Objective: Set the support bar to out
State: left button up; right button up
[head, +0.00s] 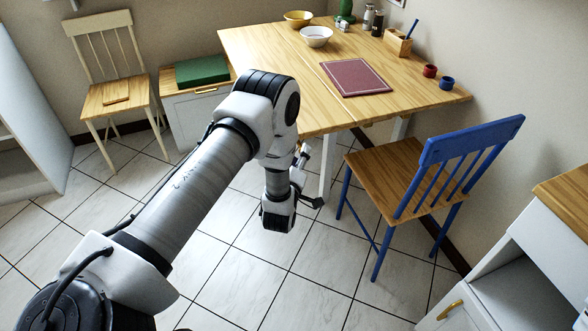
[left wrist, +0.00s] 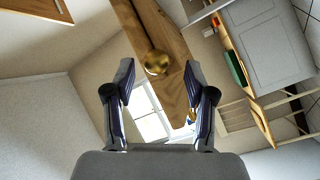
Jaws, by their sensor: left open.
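The wooden table (head: 270,75) stands against the back wall, and its near edge is partly hidden behind my arm. My left gripper (head: 308,180) is below and in front of that edge, beside a white table leg. In the left wrist view the gripper (left wrist: 160,100) is open, with nothing between its fingers. A wooden bar or edge (left wrist: 140,30) with a round brass knob (left wrist: 157,62) shows beyond the fingers, apart from them. It may be the support bar, but I cannot tell for sure. In the head view the bar's setting is hidden under the tabletop.
A blue chair (head: 470,145) with a wooden seat stands right of the gripper. A low cabinet with a green box (head: 203,70) and a cream chair (head: 90,35) are at the left. A white cabinet (head: 520,240) is at the right. The tiled floor between is clear.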

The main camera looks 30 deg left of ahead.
pick_arm(q)
jog(key=v, duration=0.9)
jog(key=shift+s, duration=0.3)
